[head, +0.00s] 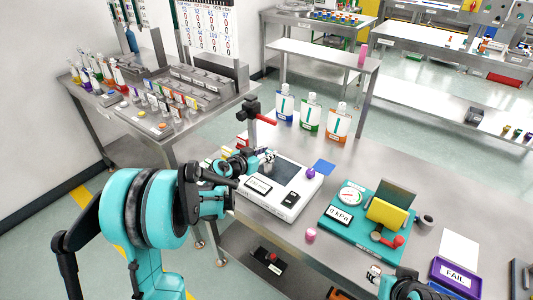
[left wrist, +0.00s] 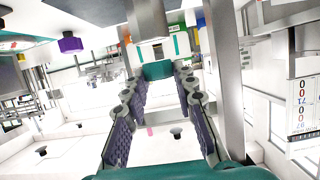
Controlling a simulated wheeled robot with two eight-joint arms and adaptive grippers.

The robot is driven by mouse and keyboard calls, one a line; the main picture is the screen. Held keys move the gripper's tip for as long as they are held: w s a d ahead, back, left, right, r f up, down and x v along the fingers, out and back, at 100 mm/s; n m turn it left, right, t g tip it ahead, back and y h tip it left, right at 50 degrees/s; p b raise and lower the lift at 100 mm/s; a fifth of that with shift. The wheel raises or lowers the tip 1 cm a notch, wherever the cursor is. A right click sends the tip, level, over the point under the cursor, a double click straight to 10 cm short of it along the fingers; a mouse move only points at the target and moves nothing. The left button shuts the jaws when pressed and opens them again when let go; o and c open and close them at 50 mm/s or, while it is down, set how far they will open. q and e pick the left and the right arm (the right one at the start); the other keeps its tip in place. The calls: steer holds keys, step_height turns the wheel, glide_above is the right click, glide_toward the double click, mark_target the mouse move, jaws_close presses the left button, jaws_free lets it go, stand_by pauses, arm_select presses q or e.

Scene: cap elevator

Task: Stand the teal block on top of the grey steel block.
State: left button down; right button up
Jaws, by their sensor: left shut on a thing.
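My left gripper (head: 267,157) is over the near table, at the back left edge of the white scale (head: 280,185). In the left wrist view, my left gripper (left wrist: 157,82) has its fingers on either side of the teal block (left wrist: 157,70), which sits at the fingertips. The block cannot be made out in the head view. A grey upright shape (left wrist: 147,20) lies just beyond the teal block in the wrist view; I cannot tell for sure that it is the grey steel block. My right gripper (head: 375,273) shows only partly at the lower edge; its jaws are unclear.
A black stand with a red arm (head: 266,119) rises behind the left gripper. Several pouches (head: 311,112) stand at the back. A purple cap (head: 311,173) is on the scale's right side. A teal gauge board (head: 365,222) and purple FAIL tray (head: 457,275) lie to the right.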

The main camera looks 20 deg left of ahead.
arm_select(q)
steer(key=shift+f+b, duration=0.85)
steer(key=shift+f, duration=0.25)
steer(key=c, duration=1.1)
jaws_free()
steer(key=shift+c, duration=0.2)
steer(key=v, duration=1.2)
